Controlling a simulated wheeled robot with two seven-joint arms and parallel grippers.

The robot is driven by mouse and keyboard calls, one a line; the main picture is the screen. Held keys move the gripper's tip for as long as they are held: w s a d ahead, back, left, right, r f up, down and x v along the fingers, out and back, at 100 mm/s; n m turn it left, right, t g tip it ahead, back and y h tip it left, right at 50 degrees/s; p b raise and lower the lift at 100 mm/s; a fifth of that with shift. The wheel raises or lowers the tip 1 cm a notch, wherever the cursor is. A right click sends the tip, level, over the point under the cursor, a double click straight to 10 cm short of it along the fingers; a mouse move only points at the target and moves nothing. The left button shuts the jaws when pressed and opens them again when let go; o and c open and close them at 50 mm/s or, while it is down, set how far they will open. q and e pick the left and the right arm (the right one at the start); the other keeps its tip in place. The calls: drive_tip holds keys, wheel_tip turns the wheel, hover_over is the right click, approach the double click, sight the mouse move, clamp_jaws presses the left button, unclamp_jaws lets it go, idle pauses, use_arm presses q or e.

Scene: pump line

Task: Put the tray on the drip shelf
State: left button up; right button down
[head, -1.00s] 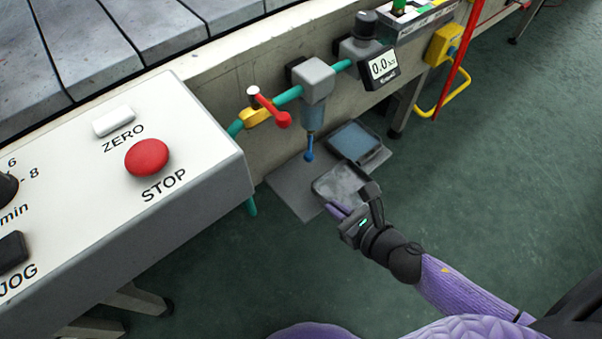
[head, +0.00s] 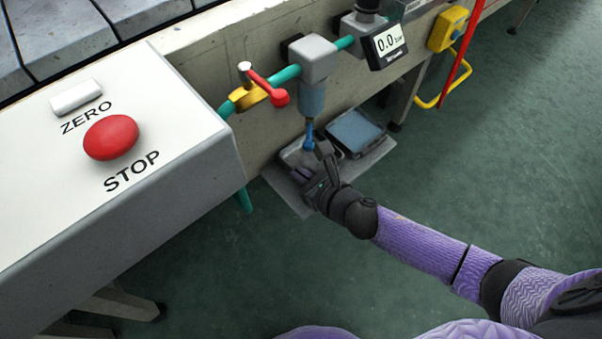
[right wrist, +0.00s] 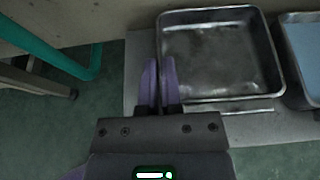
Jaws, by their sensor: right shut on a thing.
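The grey metal tray (head: 291,154) is empty and looks level over the drip shelf (head: 297,206), a flat grey plate low beside the line. It sits below the blue-tipped drain (head: 309,138). I cannot tell whether it touches the shelf. My right gripper (head: 318,178) is shut on the tray's near side wall. In the right wrist view the fingers (right wrist: 159,82) pinch the left wall of the tray (right wrist: 220,62), with the shelf (right wrist: 141,62) showing beside it. My left gripper is not in view.
A second tray with a blue inside (head: 356,132) lies just right, on the shelf. A red-handled valve (head: 268,89) and teal pipe are above. The control box (head: 120,150) with a red STOP button stands at left. Green floor is open at right.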

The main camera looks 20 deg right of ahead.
drive_tip(key=c, duration=1.3)
unclamp_jaws()
drive_tip(key=o, duration=0.5)
drive_tip(key=shift+r, duration=0.1)
